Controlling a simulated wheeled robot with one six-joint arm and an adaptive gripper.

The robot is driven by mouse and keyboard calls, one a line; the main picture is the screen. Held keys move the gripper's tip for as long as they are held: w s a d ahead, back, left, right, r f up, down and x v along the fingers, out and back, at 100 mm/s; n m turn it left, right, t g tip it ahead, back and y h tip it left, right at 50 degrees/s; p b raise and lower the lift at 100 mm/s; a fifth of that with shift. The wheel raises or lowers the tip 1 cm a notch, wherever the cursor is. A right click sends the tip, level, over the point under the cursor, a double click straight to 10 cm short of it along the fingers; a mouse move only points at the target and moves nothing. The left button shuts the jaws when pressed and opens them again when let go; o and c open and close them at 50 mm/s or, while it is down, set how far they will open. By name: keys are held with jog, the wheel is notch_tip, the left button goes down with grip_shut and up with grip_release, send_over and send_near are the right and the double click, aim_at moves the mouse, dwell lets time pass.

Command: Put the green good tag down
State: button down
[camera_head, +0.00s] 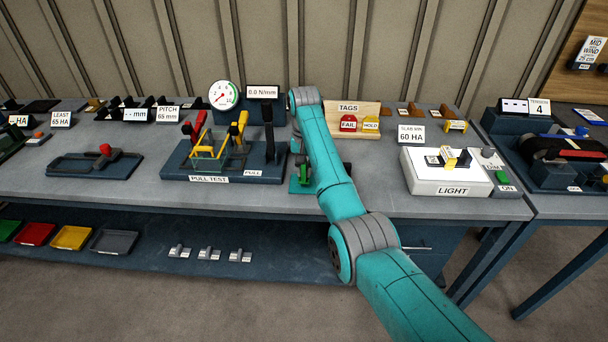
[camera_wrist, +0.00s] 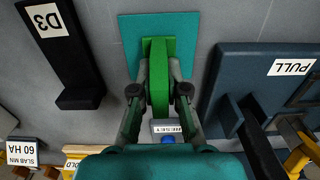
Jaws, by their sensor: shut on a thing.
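The green good tag (camera_wrist: 158,75) is between the two fingers of my gripper (camera_wrist: 158,92) in the wrist view, and the gripper is shut on it. The tag's far end is over a teal square pad (camera_wrist: 187,48) on the grey bench. I cannot tell whether the tag touches the pad. In the head view the green tag (camera_head: 305,174) and pad (camera_head: 296,188) show just left of my teal arm, which hides much of the gripper.
The pull test rig (camera_head: 215,160) stands close on the left in the head view. A dark D3 stand (camera_wrist: 68,55) is beside the pad in the wrist view. The tag rack (camera_head: 350,107) with FAIL and HOLD tags is behind. A white light box (camera_head: 445,180) stands right.

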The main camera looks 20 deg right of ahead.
jog(key=shift+f, duration=1.15)
jog(key=shift+f, duration=0.1)
jog(key=c, duration=1.2)
grip_release()
notch_tip(320, 180, up, 12)
jog(key=shift+r, duration=0.15)
